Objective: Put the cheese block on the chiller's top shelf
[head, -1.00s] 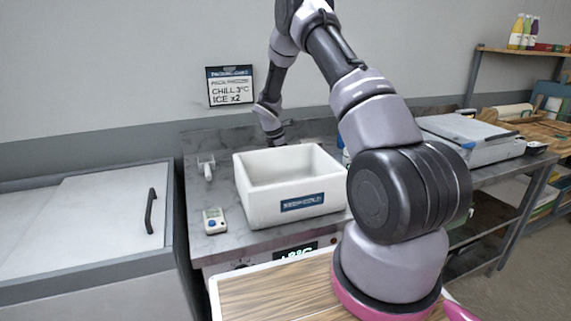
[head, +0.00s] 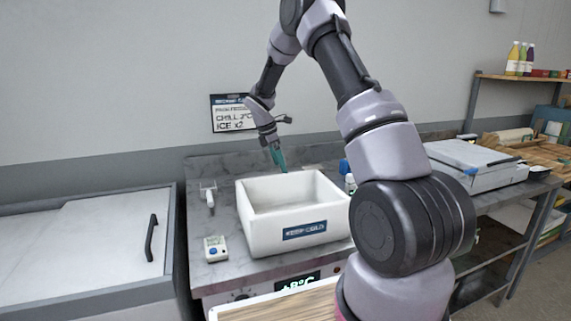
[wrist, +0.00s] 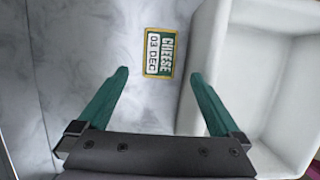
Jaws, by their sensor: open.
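In the wrist view a label reading "CHEESE 03 DEC" (wrist: 159,52) lies between and just beyond my fingertips. My gripper (head: 281,161) has green fingers and is open and empty. It points down above the counter behind the box, and it also shows in the wrist view (wrist: 160,74). The chiller's top shelf is not visible; a unit under the counter shows a +8°C display (head: 298,284).
The white box (head: 305,241) stands open on the counter, close to the right finger in the wrist view (wrist: 209,45). A small device (head: 215,248) and a white handled tool (head: 209,198) lie left of it. A lidded chest (head: 90,235) stands at left.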

